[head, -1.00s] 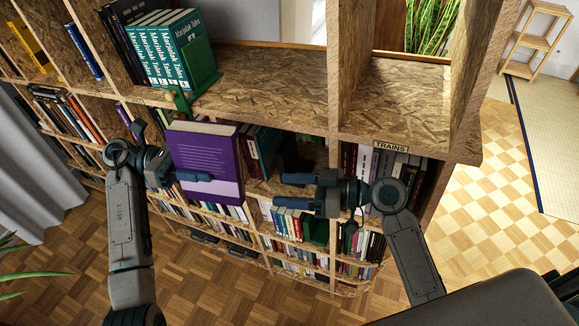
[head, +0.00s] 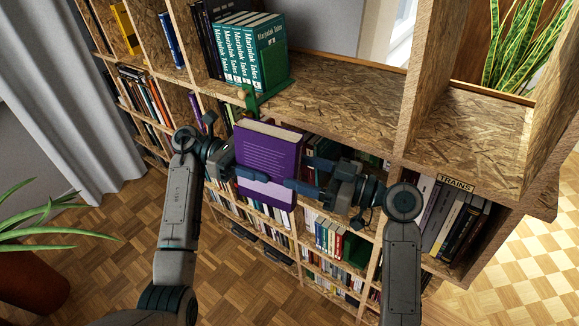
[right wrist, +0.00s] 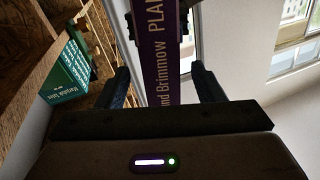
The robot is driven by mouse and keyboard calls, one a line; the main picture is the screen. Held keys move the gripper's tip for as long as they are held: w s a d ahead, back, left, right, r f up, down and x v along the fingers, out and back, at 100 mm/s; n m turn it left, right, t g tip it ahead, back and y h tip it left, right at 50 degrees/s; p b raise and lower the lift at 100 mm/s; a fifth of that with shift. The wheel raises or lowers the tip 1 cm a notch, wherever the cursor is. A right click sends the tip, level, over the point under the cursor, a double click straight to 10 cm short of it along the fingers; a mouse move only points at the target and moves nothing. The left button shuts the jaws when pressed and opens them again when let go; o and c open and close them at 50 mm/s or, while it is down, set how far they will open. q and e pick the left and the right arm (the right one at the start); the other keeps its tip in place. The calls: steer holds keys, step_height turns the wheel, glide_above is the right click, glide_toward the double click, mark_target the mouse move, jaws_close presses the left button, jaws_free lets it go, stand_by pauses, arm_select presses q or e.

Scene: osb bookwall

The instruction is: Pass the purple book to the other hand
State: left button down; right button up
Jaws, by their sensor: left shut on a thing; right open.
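The purple book (head: 268,155) is upright and slightly tilted in front of the shelf in the head view, its cover with pale text facing me. My left gripper (head: 246,166) is shut on its left side, one finger across the cover. My right gripper (head: 302,174) is open at the book's right edge, one fingertip in front of the cover. In the right wrist view the book's lettered spine (right wrist: 160,65) stands between the two open fingers (right wrist: 163,88), with gaps on both sides. The far finger's tip is partly hidden in the head view.
The OSB bookwall (head: 350,90) is close behind the book. Teal books (head: 242,55) with a green bookend (head: 273,65) stand on its upper board, which is bare to their right. A plant (head: 30,235) stands at the left.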

mark_target(269, 167)
steer(key=shift+x, duration=1.8)
jaws_close()
arm_select(q)
steer(key=c, duration=0.8)
jaws_free()
steer(key=shift+c, duration=0.2)
arm_select(e)
steer(key=shift+r, duration=0.1)
arm_select(q)
steer(key=shift+a, duration=0.1)
